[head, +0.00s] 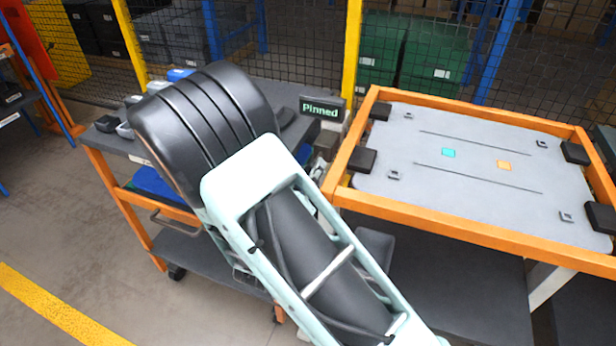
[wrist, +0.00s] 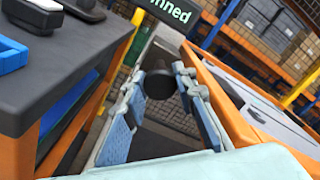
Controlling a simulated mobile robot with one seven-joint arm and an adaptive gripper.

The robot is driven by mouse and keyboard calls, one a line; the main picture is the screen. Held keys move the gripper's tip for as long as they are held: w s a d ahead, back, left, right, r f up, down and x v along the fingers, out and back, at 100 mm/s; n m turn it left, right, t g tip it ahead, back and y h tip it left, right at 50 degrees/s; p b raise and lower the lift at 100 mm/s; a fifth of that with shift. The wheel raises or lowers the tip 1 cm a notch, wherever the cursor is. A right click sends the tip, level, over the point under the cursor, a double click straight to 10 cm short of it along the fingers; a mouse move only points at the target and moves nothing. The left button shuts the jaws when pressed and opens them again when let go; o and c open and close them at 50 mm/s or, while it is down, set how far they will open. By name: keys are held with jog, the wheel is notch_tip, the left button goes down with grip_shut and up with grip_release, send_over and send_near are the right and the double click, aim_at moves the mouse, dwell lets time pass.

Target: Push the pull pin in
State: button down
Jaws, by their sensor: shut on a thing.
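The pull pin's round dark knob (wrist: 159,84) sits between the fingertips of my gripper (wrist: 160,80) in the wrist view. The pin's shaft is hidden behind the knob. A small sign with green letters reading "Pinned" (head: 321,108) stands between the dark-topped cart and the orange-framed table in the head view; part of it shows above the knob in the wrist view (wrist: 172,10). In the head view my arm covers most of the gripper, and I cannot make out the pin there.
The dark-topped cart (head: 107,143) with small items is on the left. The orange-framed table (head: 440,227) holds a grey panel (head: 450,195) with cyan and orange squares, on the right. A wire fence with yellow posts (head: 352,45) runs behind. Floor at lower left is open.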

jog(key=shift+w+d+r, duration=0.1)
jog(key=shift+w+d, duration=0.05)
jog(key=shift+w, duration=0.2)
jog(key=c, duration=2)
grip_release()
jog(key=o, duration=0.5)
jog(key=shift+w, duration=0.1)
jog(key=shift+c, duration=0.2)
jog(key=v, duration=1.2)
